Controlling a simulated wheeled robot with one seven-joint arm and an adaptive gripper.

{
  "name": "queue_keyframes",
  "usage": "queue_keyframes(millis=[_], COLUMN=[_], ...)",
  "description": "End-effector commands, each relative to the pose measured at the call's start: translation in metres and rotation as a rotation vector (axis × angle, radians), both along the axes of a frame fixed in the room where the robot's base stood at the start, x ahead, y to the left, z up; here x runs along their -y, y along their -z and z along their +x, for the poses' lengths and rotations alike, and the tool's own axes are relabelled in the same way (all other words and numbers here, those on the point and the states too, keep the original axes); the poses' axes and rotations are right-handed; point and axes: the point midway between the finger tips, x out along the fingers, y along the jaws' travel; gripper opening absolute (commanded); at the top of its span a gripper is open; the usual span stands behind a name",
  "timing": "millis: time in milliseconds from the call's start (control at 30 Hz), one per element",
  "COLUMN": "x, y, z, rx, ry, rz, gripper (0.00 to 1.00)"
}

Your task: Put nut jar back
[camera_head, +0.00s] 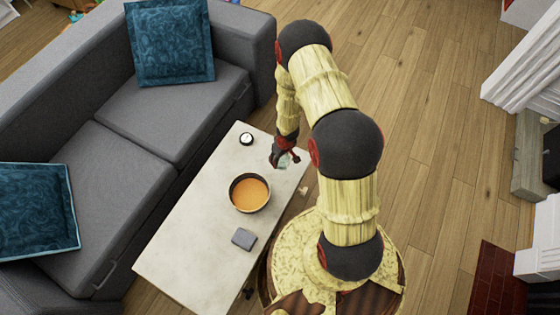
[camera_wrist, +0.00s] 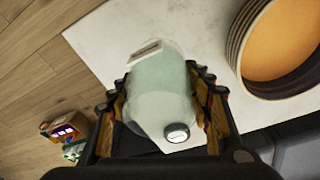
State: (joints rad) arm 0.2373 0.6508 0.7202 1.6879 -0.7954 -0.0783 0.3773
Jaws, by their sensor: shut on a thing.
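My gripper (camera_head: 287,152) is over the far right edge of the low pale table (camera_head: 185,240). In the wrist view its two fingers are shut on a pale green, translucent jar (camera_wrist: 160,82), one finger on each side. The jar also shows small and pale below my gripper in the head view (camera_head: 284,161). A small whitish strip, perhaps a label, shows at the jar's upper end. I cannot make out nuts inside. Whether the jar touches the tabletop is unclear.
A round brown bowl (camera_head: 236,202) with an orange inside stands mid-table. A small round white-and-black thing (camera_head: 246,139) lies near the far corner. A grey block (camera_head: 244,238) lies nearer. A grey sofa (camera_head: 110,145) borders the table's left; open wooden floor lies beyond.

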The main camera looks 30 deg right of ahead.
Motion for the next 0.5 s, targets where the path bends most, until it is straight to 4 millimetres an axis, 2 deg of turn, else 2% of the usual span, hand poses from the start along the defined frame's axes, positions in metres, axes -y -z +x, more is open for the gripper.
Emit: queue_keyframes(millis=[300, 500], x=[0.003, 0.003], y=[0.013, 0.041], z=[0.011, 0.012], rx=[0.001, 0.001], ry=[0.000, -0.001], rz=[0.000, 0.000], gripper=[0.18, 0.18])
